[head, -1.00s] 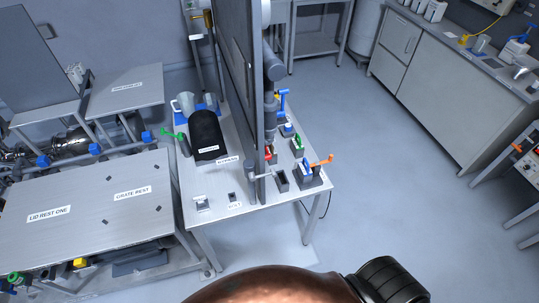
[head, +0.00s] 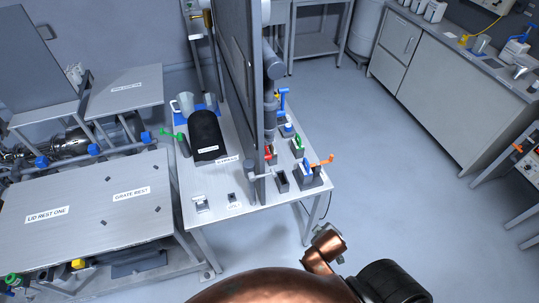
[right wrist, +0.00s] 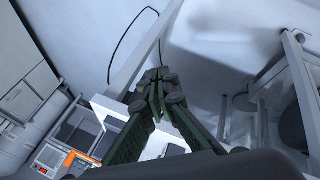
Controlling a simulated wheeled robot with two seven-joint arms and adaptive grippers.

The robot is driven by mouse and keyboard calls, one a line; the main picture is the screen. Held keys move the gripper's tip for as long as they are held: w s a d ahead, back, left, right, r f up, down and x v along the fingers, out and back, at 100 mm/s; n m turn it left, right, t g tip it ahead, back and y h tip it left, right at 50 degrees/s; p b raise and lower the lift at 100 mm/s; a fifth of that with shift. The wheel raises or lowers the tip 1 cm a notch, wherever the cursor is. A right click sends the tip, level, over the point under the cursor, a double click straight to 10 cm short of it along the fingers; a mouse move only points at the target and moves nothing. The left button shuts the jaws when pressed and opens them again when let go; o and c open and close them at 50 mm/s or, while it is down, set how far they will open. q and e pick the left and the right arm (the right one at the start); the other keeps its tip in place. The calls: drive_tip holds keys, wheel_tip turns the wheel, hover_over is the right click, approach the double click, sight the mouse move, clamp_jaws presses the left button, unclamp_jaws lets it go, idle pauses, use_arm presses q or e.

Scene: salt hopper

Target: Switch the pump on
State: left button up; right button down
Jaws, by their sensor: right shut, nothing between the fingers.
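No switch is clearly marked as the pump's at this size. Two small fixtures, a left one (head: 201,203) and a dark right one (head: 233,198), sit on the near part of the white table (head: 215,222) in the head view. Their labels are too small to read. A metal pump-like body with pipes (head: 65,145) shows at the left. My right gripper (right wrist: 156,88) is shut and empty in the right wrist view, apart from anything I can make out. Its fingers are not seen in the head view. My left gripper is out of view.
A tall dark panel (head: 238,80) splits the white table. Right of it stand an orange-handled valve (head: 322,160), a green-handled one (head: 297,145) and a blue-handled one (head: 283,95). A black rounded cover (head: 205,132) stands left. Floor (head: 420,210) is clear to the right.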

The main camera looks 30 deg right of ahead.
drive_tip(key=w+d+r+n+t+h, duration=0.5)
drive_tip(key=w+r+n+t+h, duration=0.1)
drive_tip(key=w+r+n, duration=0.65)
drive_tip(key=w+a+r+n+t+y, duration=0.1)
drive_tip(key=w+a+n+t+y, duration=0.4)
drive_tip(key=a+n, duration=0.7)
drive_tip(key=w+n+t, duration=0.2)
drive_tip(key=w+n, duration=0.1)
drive_tip(key=n, duration=0.3)
drive_tip(key=shift+w+y, duration=0.3)
drive_tip(key=shift+y, duration=0.1)
drive_tip(key=shift+a+r, duration=0.1)
drive_tip(key=shift+r, duration=0.05)
drive_tip(key=w+d+r+p, duration=0.2)
drive_tip(key=w+r+p, duration=0.1)
drive_tip(key=w, duration=0.7)
drive_tip(key=shift+w+d+r+p, duration=0.3)
drive_tip(key=shift+r+p, duration=0.1)
drive_tip(key=shift+r, duration=0.3)
